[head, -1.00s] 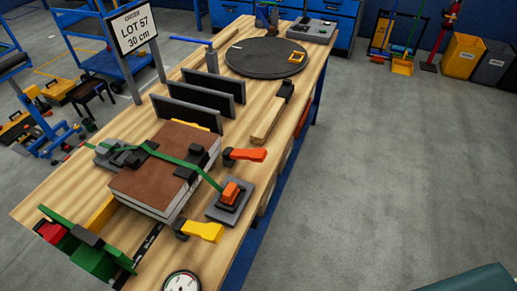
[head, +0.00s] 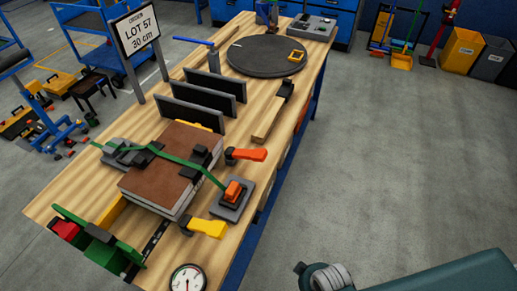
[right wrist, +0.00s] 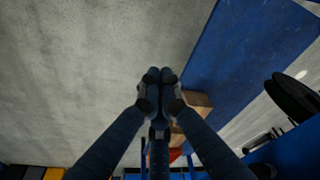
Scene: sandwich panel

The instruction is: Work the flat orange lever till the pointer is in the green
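The flat orange lever (head: 247,155) sticks out to the right from a black hub beside the brown panel stack (head: 160,172) on the bench. A round white-faced gauge (head: 187,279) is at the bottom of the head view, partly cut off. It has a dark pointer, but I cannot make out a green zone. My right arm shows at the lower right of the head view, off the bench and well away from the lever. In the right wrist view my right gripper (right wrist: 158,76) has its fingertips together, with nothing visible between them. My left gripper is not in view.
A yellow lever (head: 208,228) and a second orange handle (head: 233,190) on a grey plate are close to the flat lever. A green strap (head: 172,156) crosses the stack. Black upright plates (head: 190,115) stand behind. The floor (head: 400,170) right of the bench is clear.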

